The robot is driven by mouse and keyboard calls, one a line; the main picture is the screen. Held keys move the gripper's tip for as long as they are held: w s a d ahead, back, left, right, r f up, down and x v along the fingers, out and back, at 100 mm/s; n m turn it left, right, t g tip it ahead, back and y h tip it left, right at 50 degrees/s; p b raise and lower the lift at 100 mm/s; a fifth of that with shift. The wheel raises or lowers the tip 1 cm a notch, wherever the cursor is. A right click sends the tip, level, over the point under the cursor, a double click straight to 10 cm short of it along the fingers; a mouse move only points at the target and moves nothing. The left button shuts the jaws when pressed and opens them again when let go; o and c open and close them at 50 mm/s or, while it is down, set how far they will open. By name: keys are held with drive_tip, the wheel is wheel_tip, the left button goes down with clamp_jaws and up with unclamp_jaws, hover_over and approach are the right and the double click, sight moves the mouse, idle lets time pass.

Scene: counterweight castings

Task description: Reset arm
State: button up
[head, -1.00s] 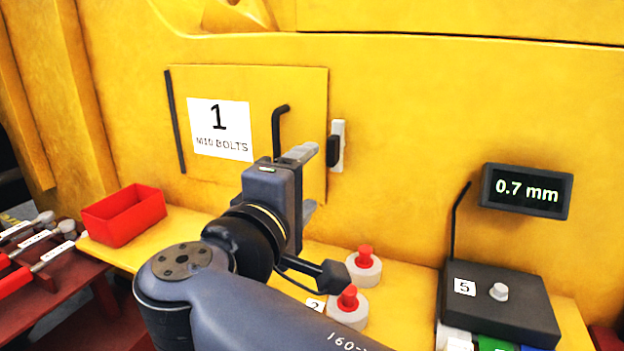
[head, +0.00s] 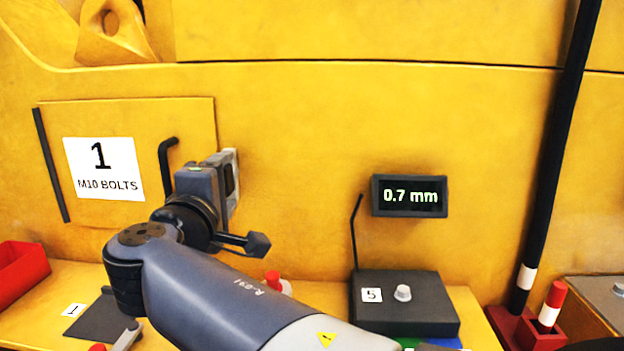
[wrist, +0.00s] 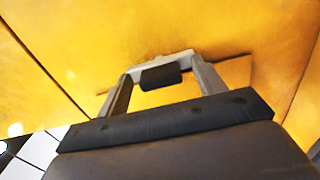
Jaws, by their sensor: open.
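My gripper (head: 232,180) is up at the right edge of the yellow panel (head: 195,125) marked "1 M10 BOLTS". In the wrist view its two fingers (wrist: 161,68) are apart. A black block (wrist: 160,77) on a pale plate (wrist: 150,60) shows between the fingers. I cannot tell whether the fingers touch it. In the head view my gripper hides this block. The panel's bent black handle (head: 165,165) is just left of my gripper. The panel looks shut, flush with the yellow wall.
A display (head: 409,196) reads 0.7 mm above a dark box (head: 430,310) labelled 5 with a pale knob. A red bin (head: 22,275) is at the left. A dark plate (head: 100,318) lies on the yellow ledge. A black pole (head: 560,150) stands at the right.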

idle(0.6)
drive_tip(key=s+a, duration=0.1)
drive_tip(key=s, duration=1)
drive_tip(key=w, duration=0.7)
drive_tip(key=w+d, duration=0.1)
drive_tip(key=w, duration=0.3)
drive_tip(key=shift+w, duration=0.3)
drive_tip(key=n+p, duration=0.6)
drive_tip(key=p, duration=0.3)
drive_tip(key=n+p, duration=0.5)
drive_tip(key=p, duration=0.5)
drive_tip(key=n+p, duration=0.6)
drive_tip(key=p, duration=0.4)
drive_tip(key=shift+s+a+r+n, duration=0.2)
drive_tip(key=shift+r+n, duration=0.1)
drive_tip(key=shift+r, duration=0.05)
drive_tip(key=shift+f+n+p, duration=0.15)
drive_tip(key=shift+n+p, duration=0.15)
drive_tip(key=shift+p, duration=0.1)
